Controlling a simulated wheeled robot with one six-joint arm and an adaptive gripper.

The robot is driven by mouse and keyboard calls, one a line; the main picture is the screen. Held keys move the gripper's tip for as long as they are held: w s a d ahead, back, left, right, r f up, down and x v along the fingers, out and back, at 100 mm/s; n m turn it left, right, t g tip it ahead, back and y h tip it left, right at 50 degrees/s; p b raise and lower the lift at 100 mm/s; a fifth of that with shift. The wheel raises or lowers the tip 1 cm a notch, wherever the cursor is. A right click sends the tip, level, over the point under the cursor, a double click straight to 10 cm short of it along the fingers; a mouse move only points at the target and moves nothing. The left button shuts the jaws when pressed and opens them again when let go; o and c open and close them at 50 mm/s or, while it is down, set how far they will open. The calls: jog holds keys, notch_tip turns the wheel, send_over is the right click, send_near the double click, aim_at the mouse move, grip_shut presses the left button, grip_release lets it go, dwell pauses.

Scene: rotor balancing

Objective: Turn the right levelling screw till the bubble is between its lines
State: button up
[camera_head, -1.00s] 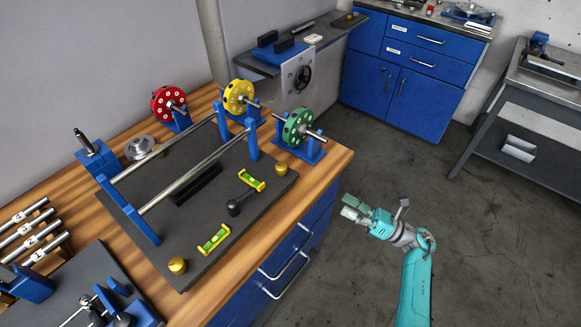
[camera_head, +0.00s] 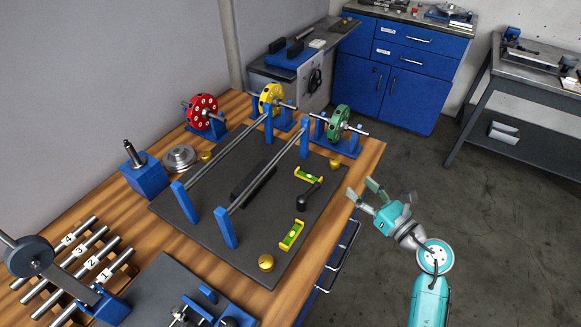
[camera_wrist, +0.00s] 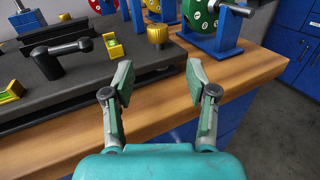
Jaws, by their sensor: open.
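The dark base plate (camera_head: 268,225) lies on the wooden bench. A brass knurled screw (camera_head: 335,163) sits at its right corner; in the wrist view this screw (camera_wrist: 157,36) stands beyond my fingers. Another brass screw (camera_head: 265,262) is at the near corner. Two yellow levels with green vials, one near (camera_head: 291,235) and one farther right (camera_head: 308,175), lie on the plate; their bubbles are too small to place against the lines. My gripper (camera_head: 363,191) is open and empty by the bench's right edge. Its spread fingers (camera_wrist: 158,82) touch nothing.
A black-knobbed lever (camera_head: 308,197) stands between the levels. The green rotor (camera_head: 338,122) on its blue stand is close behind the right screw. Two rails on blue posts (camera_head: 226,228) stand farther left. The floor right of the bench is clear.

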aim_at(335, 160)
jog(key=shift+w+a+r+h, duration=0.15)
jog(key=shift+a+r+h, duration=0.15)
jog(key=shift+r, duration=0.2)
jog(key=x, duration=1)
jog(key=shift+w+a, duration=0.2)
jog(key=shift+a, duration=0.05)
grip_shut()
